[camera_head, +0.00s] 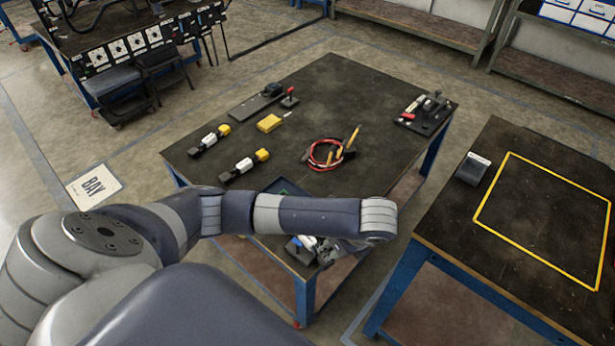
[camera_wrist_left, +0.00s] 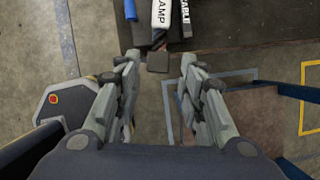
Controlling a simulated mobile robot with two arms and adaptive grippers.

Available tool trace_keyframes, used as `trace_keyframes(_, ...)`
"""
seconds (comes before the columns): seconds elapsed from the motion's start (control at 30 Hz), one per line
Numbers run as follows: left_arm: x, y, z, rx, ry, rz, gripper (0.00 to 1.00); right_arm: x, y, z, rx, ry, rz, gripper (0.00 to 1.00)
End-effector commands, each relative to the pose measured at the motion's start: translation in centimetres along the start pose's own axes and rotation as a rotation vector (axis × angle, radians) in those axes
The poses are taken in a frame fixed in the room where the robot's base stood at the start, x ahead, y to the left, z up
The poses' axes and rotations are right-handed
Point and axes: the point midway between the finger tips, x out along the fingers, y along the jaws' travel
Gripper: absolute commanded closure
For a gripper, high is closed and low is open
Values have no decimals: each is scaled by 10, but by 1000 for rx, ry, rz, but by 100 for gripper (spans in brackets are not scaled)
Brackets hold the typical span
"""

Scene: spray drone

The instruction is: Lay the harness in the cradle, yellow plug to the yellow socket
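In the head view my left forearm crosses the table's near edge. My left gripper (camera_head: 326,252) is below it, partly hidden. In the left wrist view this gripper (camera_wrist_left: 160,64) is open, with a small dark block (camera_wrist_left: 158,62) between or beyond its fingertips, not visibly gripped. The block lies close to a white-labelled piece (camera_wrist_left: 161,14). Two black-white-yellow assemblies (camera_head: 210,138) (camera_head: 244,165) lie apart at the table's left. A red cable loop (camera_head: 324,154) lies mid-table. I cannot tell which piece is the harness or cradle. My right gripper is not in view.
Yellow-handled tools (camera_head: 351,140) lie by the loop. A yellow box (camera_head: 269,123) and a black fixture (camera_head: 427,112) stand on the dark table (camera_head: 345,95). A second table (camera_head: 490,245) with a yellow outline is at right, across a floor gap.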

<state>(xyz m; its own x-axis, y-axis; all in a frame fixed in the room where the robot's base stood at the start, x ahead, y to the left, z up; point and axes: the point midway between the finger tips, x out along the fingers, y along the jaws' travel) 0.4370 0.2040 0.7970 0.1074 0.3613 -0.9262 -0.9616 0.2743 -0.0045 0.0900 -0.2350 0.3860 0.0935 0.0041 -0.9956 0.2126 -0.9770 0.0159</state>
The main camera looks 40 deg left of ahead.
Motion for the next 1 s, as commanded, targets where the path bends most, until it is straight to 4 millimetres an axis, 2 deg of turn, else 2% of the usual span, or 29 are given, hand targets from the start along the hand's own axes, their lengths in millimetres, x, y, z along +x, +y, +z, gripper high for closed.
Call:
trace_keyframes(0.3, 45, 1, 4, 7, -9, 6, 63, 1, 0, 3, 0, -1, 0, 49)
trace_keyframes(0.53, 62, 1, 7, 6, -8, 6, 63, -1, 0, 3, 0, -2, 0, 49)
trace_keyframes(0.8, 100, 3, 12, 7, -8, 5, 63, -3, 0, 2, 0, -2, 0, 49)
trace_keyframes(1.0, 106, 2, 12, 7, -7, 2, 63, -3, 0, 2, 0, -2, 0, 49)
